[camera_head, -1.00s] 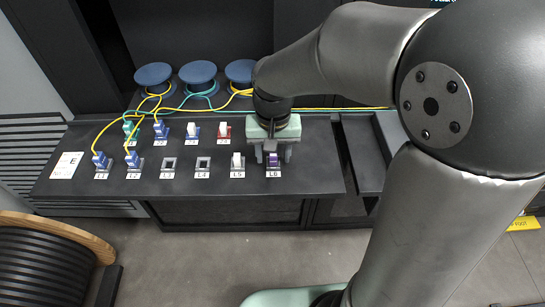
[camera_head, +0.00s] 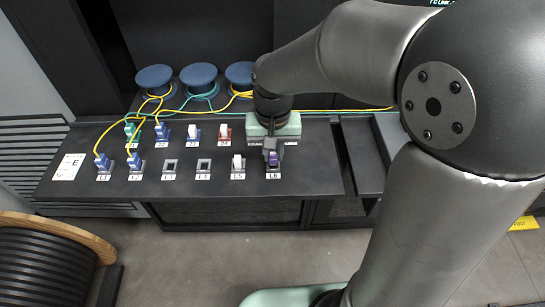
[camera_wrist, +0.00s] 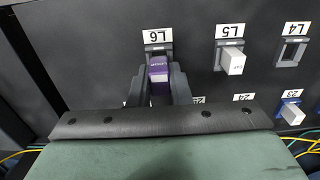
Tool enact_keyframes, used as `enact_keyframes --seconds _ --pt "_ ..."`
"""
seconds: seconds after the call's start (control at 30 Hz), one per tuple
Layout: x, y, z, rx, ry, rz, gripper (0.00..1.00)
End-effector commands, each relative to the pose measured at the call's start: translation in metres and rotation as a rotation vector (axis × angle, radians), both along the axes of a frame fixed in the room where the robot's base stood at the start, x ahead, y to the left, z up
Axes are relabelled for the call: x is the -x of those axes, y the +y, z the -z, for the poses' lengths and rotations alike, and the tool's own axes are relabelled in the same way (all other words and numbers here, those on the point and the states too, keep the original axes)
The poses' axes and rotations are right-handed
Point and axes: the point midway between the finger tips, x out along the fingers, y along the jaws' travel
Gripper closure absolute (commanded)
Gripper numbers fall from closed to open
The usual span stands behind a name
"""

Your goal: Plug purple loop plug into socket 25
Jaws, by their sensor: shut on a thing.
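The purple loop plug (camera_wrist: 159,75) is between the fingers of my gripper (camera_wrist: 158,92) in the wrist view. My gripper is shut on it. The plug is at the socket labelled L6 (camera_wrist: 157,48); I cannot tell whether it is still seated there. In the head view my gripper (camera_head: 272,152) stands over the front right of the panel, with a little purple of the plug (camera_head: 273,160) showing. Socket 25 cannot be made out. A label partly hidden by my gripper shows beside label 24 (camera_wrist: 243,97) in the wrist view.
A white plug stands in L5 (camera_wrist: 230,57) next to the held plug. L4 (camera_head: 203,167) is empty. Red (camera_head: 224,134) and blue (camera_head: 162,131) plugs stand in the back row. Yellow and teal fibres run from blue spools (camera_head: 199,73) behind. The panel (camera_head: 318,170) is bare right of L6.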

Motion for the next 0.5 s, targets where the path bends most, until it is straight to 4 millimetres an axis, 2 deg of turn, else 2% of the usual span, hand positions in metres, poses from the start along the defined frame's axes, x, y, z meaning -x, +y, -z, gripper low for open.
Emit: enact_keyframes --seconds 0.5 --pt "0.0 0.0 -0.023 0.0 0.0 0.0 1.0"
